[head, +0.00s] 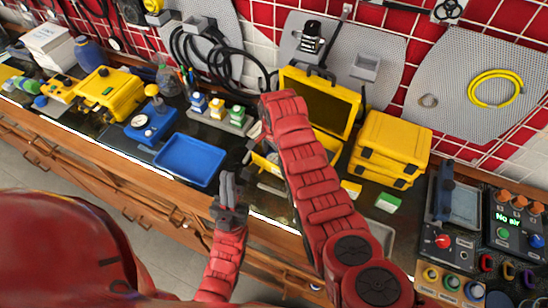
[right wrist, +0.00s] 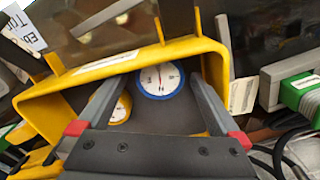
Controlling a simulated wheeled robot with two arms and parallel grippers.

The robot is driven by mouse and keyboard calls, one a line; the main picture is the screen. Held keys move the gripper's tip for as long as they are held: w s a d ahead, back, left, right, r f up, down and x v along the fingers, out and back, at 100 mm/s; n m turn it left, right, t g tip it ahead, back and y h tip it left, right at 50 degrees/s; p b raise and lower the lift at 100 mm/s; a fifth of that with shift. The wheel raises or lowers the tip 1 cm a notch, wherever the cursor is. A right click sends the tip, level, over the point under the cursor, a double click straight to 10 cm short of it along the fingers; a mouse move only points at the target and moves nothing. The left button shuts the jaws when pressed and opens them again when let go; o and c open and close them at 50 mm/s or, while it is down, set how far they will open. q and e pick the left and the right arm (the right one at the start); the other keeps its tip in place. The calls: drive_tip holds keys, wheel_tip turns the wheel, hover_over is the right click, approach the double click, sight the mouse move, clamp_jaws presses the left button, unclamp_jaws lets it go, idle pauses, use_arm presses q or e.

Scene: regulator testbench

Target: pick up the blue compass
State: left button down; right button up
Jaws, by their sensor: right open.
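The blue compass (right wrist: 160,80), a white dial with a blue rim, lies inside a yellow case (right wrist: 40,100) in the right wrist view. My right gripper (right wrist: 160,92) is open, its fingers on either side of the compass in the picture; contact cannot be told. In the head view the open yellow case (head: 320,103) stands behind my right arm, which hides the compass and most of the right gripper. My left gripper (head: 227,187) points up in front of the bench, beside the blue tray, with nothing visible in it; its finger gap is unclear.
A yellow-rimmed dial (right wrist: 121,108) sits beside the compass. The blue tray (head: 190,160) is empty. Stacked yellow cases (head: 390,145) stand right of the open case. A blue device with a gauge (head: 140,125) and small bottles (head: 217,107) stand at the left. Cables lie near the case.

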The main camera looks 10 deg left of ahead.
drive_tip(key=shift+f, duration=0.2)
drive_tip(key=c, duration=1.3)
drive_tip(key=shift+c, duration=0.2)
drive_tip(key=shift+r, duration=0.15)
